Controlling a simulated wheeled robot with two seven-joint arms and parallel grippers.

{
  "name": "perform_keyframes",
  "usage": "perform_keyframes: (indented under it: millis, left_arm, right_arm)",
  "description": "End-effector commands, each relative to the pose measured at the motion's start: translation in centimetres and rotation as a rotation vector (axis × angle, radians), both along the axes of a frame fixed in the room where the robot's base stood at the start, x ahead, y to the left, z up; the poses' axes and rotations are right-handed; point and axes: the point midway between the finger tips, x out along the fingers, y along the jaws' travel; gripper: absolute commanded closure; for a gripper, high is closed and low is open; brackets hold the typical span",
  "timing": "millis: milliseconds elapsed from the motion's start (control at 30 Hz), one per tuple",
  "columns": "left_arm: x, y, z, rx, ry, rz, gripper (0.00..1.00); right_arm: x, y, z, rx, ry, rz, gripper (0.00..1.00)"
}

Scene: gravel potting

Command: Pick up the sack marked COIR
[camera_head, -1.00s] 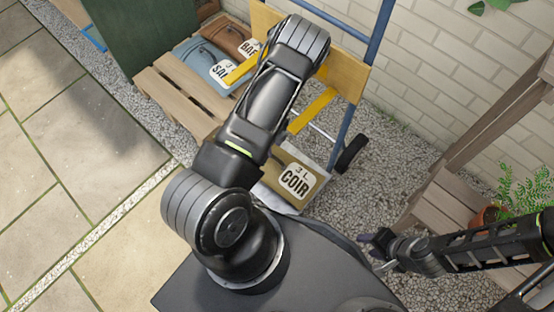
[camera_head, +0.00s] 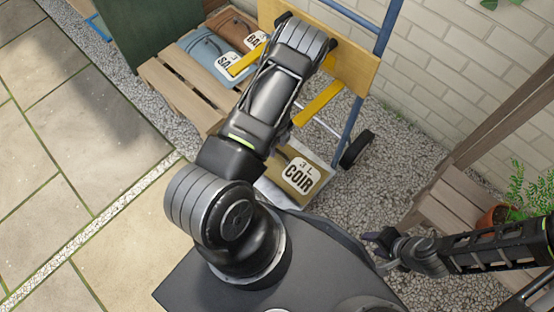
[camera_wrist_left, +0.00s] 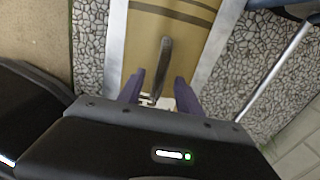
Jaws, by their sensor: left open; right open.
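The sack marked COIR (camera_head: 299,160) is tan with a white label and lies on a pale metal plate at the foot of a blue hand truck, partly covered by my left arm. In the left wrist view the sack (camera_wrist_left: 170,22) shows dark stripes and a raised grey-brown handle (camera_wrist_left: 166,60). My left gripper (camera_wrist_left: 159,86) is open above the sack. The handle's near end appears between its purple fingers; I cannot tell the depth or any contact. My right gripper (camera_head: 376,243) is open and empty at the lower right.
A blue sack (camera_head: 209,50) and a brown sack (camera_head: 235,27) lie on a wooden pallet (camera_head: 172,84). The hand truck's blue frame (camera_head: 384,35) and black wheel (camera_head: 356,149) stand beside the COIR sack. A wooden shelf with a potted fern (camera_head: 527,187) is at the right.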

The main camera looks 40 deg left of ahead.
Motion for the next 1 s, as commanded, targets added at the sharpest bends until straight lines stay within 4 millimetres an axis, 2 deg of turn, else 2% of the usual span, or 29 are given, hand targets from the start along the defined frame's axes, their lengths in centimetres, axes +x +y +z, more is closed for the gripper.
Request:
perform_keyframes:
  millis: [33,200,833,1000]
  left_arm:
    - [-0.1,0.0,-1.4,-0.001,0.000,0.002,0.58]
    - [0.0,0.0,-3.1,0.000,0.000,0.001,0.58]
    - [0.0,0.0,-3.1,0.000,-0.001,0.001,0.58]
    - [0.0,0.0,-3.1,0.000,-0.001,0.001,0.71]
  right_arm:
    - [0.1,-0.1,-1.0,-0.002,-0.002,-0.004,0.59]
    - [0.4,-0.4,-1.6,-0.006,-0.006,-0.009,0.59]
    - [0.4,-0.4,-1.5,-0.006,-0.006,-0.009,0.59]
    - [0.4,-0.4,-1.5,-0.006,-0.006,-0.009,0.59]
